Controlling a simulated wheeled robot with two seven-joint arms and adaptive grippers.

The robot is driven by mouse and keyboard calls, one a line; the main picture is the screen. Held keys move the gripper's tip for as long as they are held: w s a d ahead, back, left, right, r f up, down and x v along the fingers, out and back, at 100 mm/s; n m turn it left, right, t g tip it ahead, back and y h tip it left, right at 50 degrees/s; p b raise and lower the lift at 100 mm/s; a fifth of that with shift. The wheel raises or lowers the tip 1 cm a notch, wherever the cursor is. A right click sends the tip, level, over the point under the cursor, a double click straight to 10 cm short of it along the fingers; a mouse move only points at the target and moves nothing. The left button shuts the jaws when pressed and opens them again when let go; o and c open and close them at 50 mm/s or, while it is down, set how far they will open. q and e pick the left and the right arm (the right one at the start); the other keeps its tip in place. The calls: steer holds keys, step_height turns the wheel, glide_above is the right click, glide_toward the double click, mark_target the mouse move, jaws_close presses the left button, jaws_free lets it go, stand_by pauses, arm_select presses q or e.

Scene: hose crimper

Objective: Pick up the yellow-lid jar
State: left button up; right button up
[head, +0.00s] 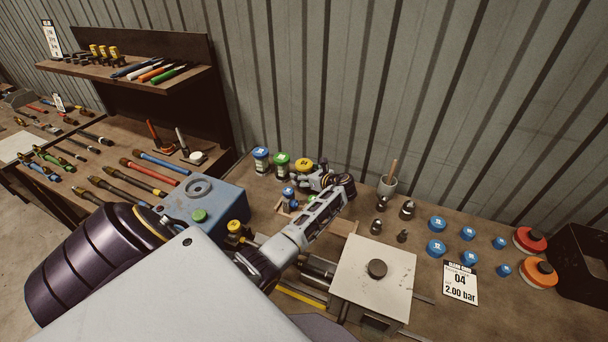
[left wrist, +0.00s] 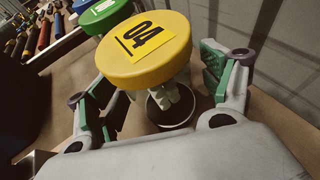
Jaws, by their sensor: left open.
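The yellow-lid jar (head: 304,163) stands at the back of the bench, at the right end of a short row of jars. In the left wrist view its round yellow lid (left wrist: 135,62), with a label marked 04, is large and close. My left gripper (head: 313,178) is at the jar, and its arm partly covers the jar's body in the head view. In the left wrist view the open fingers (left wrist: 155,80) stand on either side of the jar, with visible room at both sides. The lower jar is mostly hidden under the lid. My right gripper does not show.
A green-lid jar (head: 281,161) stands close to the left, and a blue-lid jar (head: 261,156) beyond it. A cup with a brush (head: 387,186) is to the right. A blue box (head: 207,207) and a pale box (head: 372,275) stand nearer. The corrugated wall is behind.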

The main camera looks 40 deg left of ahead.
mark_target(305, 164)
arm_select(q)
steer(key=c, duration=1.3)
steer(key=shift+o, duration=0.2)
steer(key=shift+r, duration=0.1)
steer(key=shift+r+b, duration=0.55)
steer(key=shift+r, duration=4.4)
